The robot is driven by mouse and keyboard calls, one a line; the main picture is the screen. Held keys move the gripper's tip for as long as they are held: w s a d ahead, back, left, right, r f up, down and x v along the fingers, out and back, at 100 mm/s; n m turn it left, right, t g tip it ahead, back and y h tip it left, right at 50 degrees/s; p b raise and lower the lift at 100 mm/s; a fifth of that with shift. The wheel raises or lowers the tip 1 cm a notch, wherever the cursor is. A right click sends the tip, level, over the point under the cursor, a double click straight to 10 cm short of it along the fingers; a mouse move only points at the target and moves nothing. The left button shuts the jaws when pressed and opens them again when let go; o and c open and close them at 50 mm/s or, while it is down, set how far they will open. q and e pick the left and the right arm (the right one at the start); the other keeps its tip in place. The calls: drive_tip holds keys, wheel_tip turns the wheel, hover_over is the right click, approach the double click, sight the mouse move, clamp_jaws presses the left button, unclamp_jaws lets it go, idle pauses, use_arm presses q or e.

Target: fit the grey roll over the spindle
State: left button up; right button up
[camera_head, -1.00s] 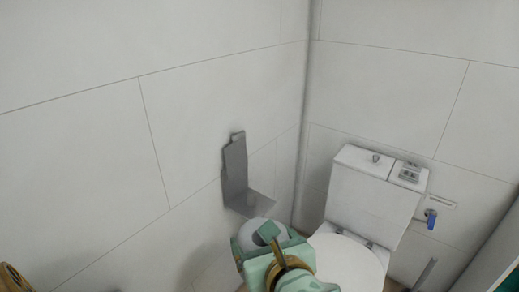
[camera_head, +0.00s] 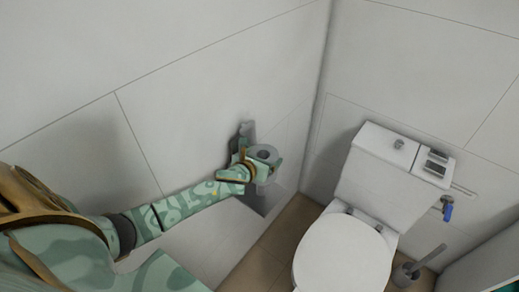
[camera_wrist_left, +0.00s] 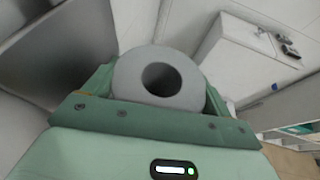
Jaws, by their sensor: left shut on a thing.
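The grey roll (camera_head: 265,150) is held in my left gripper (camera_head: 262,162), in front of the metal wall holder (camera_head: 248,130). In the left wrist view the roll (camera_wrist_left: 128,80) shows end-on with its dark hole facing the camera, and the green fingers of the gripper (camera_wrist_left: 160,88) close on its two sides. The holder's grey plate (camera_wrist_left: 75,55) fills the upper left of that view, beside the roll. I cannot make out a separate spindle; the gripper and roll cover much of the holder in the head view. My right gripper is not in view.
A white toilet (camera_head: 345,250) with its cistern (camera_head: 376,165) stands right of the holder. A toilet brush (camera_head: 425,262) is at the lower right. The tiled wall (camera_head: 190,120) lies close behind my left arm. Brown floor (camera_head: 285,235) shows between wall and toilet.

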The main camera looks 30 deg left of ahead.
use_arm(q)
drive_tip(key=shift+w+a, duration=0.1)
drive_tip(key=shift+a, duration=0.4)
drive_tip(key=shift+d, duration=0.1)
drive_tip(key=shift+r+p, duration=0.15)
drive_tip(key=shift+p, duration=0.15)
wheel_tip(320, 180, down, 6)
drive_tip(key=b, duration=0.4)
drive_tip(key=shift+r, duration=0.1)
drive_tip(key=shift+f+b, duration=1.5)
drive_tip(key=shift+f, duration=0.15)
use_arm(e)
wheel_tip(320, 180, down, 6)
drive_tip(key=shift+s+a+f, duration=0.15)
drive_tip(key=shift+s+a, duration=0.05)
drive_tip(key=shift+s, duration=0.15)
use_arm(q)
drive_tip(key=shift+f, duration=0.2)
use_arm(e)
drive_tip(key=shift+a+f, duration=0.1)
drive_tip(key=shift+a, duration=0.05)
use_arm(q)
drive_tip(key=shift+f+b, duration=1.15)
drive_tip(key=shift+f, duration=0.15)
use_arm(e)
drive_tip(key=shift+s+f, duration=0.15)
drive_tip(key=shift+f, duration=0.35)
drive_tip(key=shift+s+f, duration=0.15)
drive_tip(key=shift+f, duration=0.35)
